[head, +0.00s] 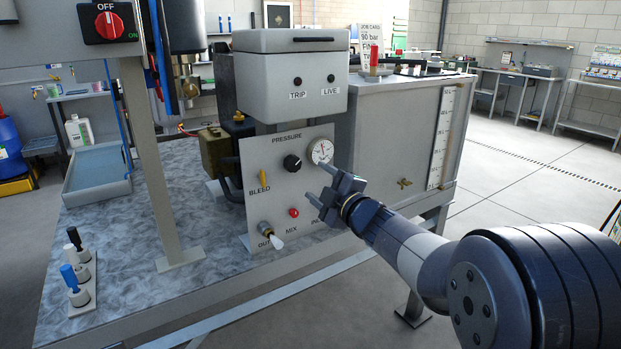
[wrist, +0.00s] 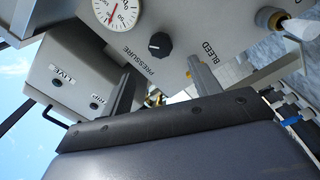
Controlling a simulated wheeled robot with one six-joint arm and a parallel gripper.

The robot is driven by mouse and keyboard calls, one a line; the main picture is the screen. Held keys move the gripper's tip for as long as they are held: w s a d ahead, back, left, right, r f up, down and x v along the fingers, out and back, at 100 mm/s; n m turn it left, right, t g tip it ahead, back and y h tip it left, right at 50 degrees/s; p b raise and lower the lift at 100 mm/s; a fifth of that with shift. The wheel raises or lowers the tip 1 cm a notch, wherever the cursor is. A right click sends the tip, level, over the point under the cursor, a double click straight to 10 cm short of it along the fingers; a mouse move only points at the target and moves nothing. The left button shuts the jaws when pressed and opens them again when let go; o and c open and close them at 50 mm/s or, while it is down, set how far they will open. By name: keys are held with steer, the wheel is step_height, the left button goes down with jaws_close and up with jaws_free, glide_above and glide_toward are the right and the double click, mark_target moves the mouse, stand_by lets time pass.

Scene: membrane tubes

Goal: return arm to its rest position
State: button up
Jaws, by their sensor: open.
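My gripper (head: 317,184) is open and empty, in front of the right part of the grey control panel (head: 262,178). My arm reaches to it from the lower right. In the wrist view, its two fingers (wrist: 163,88) stand apart with nothing between them, and the panel lies beyond. The panel carries a black pressure knob (head: 292,163), a round gauge (head: 320,151), a yellow bleed lever (head: 263,176) and a red button (head: 293,212). I cannot tell whether a fingertip touches the panel. Part of the panel's right side is hidden behind my gripper.
A grey box (head: 290,83) marked TRIP and LIVE sits above the panel. A large grey tank (head: 397,135) stands to the right. The floor at right (head: 520,170) is open.

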mark_target(296, 166)
steer(key=shift+s+d, duration=0.25)
steer(key=shift+s, duration=0.2)
steer(key=x, duration=1.1)
steer(key=shift+p, duration=0.35)
steer(key=shift+d, duration=0.1)
